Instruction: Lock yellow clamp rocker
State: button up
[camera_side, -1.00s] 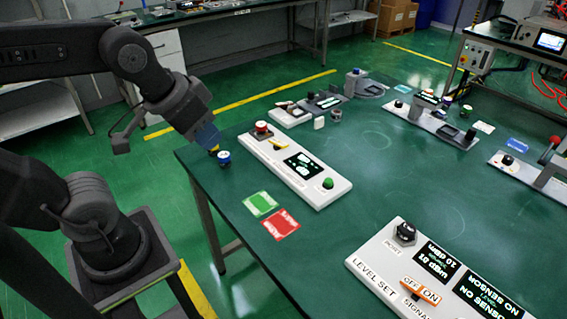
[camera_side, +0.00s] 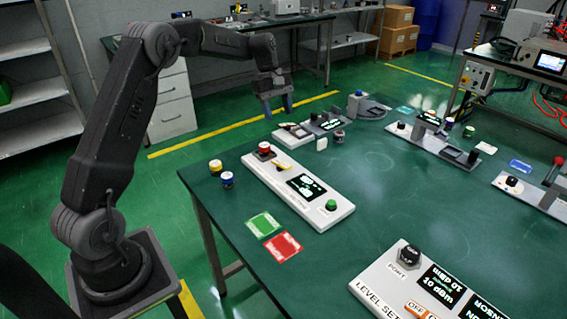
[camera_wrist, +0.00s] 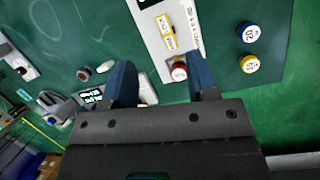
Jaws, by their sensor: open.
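The yellow clamp rocker (camera_side: 281,166) sits on a white panel (camera_side: 322,217) beside a red-topped knob (camera_side: 264,148). In the wrist view the rocker (camera_wrist: 166,28) shows with printed labels; I cannot read its position. My gripper (camera_side: 278,106) hangs with blue fingers pointing down, above and behind the panel's far end in the side view.
A yellow-capped cylinder (camera_side: 215,167) and a blue-capped cylinder (camera_side: 227,179) stand left of the panel. Another device (camera_side: 310,128) lies at the table's back edge near my gripper. Green (camera_side: 263,225) and red (camera_side: 283,246) cards lie in front. The table's middle is clear.

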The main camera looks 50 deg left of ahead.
aim_at(284, 165)
jog(key=w+a+f+n+h, duration=0.1)
jog(key=w+a+f+n, duration=0.1)
jog(key=a+f, duration=0.35)
jog(key=x, duration=0.9)
jog(key=s+x, duration=0.1)
jog(key=x, duration=0.4)
jog(key=shift+d+f, duration=0.1)
jog(key=shift+d, duration=0.35)
